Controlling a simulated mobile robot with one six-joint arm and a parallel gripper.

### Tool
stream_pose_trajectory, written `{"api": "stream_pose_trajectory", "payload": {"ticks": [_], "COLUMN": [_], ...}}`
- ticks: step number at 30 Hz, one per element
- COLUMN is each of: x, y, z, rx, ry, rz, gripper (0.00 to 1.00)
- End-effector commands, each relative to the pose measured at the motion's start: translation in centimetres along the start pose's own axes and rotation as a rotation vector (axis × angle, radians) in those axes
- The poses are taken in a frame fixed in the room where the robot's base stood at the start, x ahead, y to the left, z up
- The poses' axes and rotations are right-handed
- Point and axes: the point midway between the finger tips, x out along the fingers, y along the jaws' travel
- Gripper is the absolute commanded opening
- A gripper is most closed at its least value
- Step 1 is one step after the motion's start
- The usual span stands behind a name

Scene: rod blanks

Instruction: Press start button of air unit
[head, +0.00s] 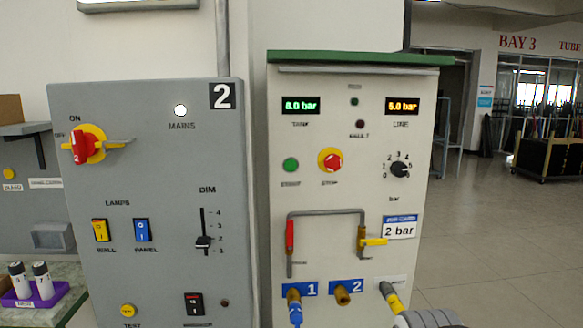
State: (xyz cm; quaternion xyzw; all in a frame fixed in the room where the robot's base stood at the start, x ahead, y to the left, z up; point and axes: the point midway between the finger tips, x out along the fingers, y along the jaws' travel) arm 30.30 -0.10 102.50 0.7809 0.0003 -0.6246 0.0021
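The air unit (345,120) is a pale cabinet with a green top edge, right of centre in the head view. Its green start button (291,165) is at the left of the panel, with a small label below that seems to read START. A red mushroom stop button (330,161) on a yellow ring sits just right of it. The tank display (300,105) is lit green and the line display (402,106) is lit amber, reading 5.0 bar. The start button is unobstructed.
A grey electrical panel (155,180) marked 2 stands close on the left. Lower on the air unit are a pipe with a red handle (290,236), a yellow valve lever (373,241) and hose ports. Open floor (490,250) lies right.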

Motion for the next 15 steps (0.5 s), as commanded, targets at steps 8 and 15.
{"api": "stream_pose_trajectory", "payload": {"ticks": [8, 15], "x": [0.0, 0.0], "y": [0.0, 0.0], "z": [0.0, 0.0], "rx": [0.0, 0.0], "ry": [0.0, 0.0], "rz": [0.0, 0.0], "gripper": [0.06, 0.0]}}
